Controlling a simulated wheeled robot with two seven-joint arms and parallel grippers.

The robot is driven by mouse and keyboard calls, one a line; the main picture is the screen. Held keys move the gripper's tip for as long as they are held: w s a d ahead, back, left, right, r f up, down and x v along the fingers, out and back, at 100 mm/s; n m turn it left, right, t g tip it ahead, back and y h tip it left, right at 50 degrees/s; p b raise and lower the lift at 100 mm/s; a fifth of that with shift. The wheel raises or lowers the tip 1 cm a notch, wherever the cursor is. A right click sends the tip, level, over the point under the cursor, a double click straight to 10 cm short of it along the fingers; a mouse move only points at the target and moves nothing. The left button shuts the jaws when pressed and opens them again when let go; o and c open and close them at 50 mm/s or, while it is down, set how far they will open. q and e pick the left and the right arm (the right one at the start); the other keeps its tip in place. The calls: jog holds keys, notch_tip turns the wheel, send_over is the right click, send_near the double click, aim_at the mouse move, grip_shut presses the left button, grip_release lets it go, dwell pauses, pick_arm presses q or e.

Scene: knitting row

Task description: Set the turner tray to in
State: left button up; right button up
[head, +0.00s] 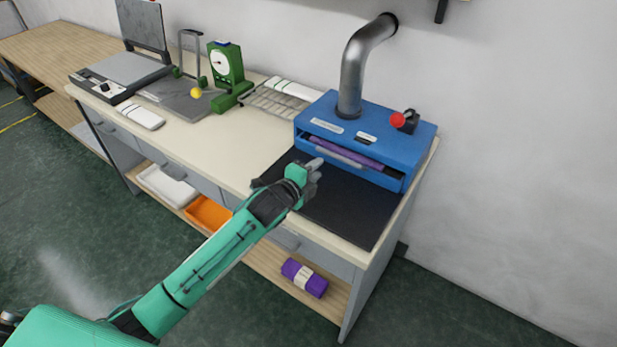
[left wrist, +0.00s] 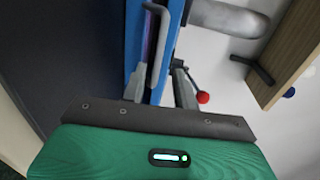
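The blue turner box (head: 365,125) stands at the right end of the worktop. Its front slot holds the tray with a purple roll (head: 350,151) lying in it. A grey bar handle (head: 341,156) runs across the tray's front; how far the tray sticks out is hard to tell. My left gripper (head: 316,172) is at the left end of the handle, over the dark mat. In the left wrist view its two fingers (left wrist: 160,85) stand apart, with the handle (left wrist: 162,45) just ahead and roughly between them; contact cannot be seen. My right gripper is out of view.
A red-knobbed lever (head: 398,120) is on the box's right, and a metal duct (head: 357,65) rises from its top. A dark mat (head: 345,205) lies clear in front. A wire rack (head: 268,102) and green dial device (head: 228,70) stand to the left.

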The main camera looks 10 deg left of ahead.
pick_arm(q)
jog(key=shift+v, duration=1.45)
jog(key=s+a+f+n+g+y, duration=0.3)
jog(key=s+n, duration=0.4)
jog(key=s, duration=0.6)
jog(key=s+a+f+n+g, duration=0.2)
jog(key=s+f+n+g, duration=0.3)
jog(key=s, duration=0.7)
jog(key=s+a+f+n+g+y, duration=0.25)
jog(key=s+n, duration=0.55)
jog(key=s, duration=0.5)
notch_tip(320, 180, down, 30)
jog(key=w+g, duration=0.1)
jog(key=g, duration=0.1)
jog(key=s+a+f, duration=0.2)
jog(key=s+f, duration=0.8)
jog(key=s+a+f+g, duration=0.1)
jog(key=s+f, duration=0.8)
jog(key=f, duration=0.2)
jog(key=shift+s+a+f, duration=0.3)
jog(key=shift+s+a, duration=0.05)
jog(key=shift+s, duration=0.05)
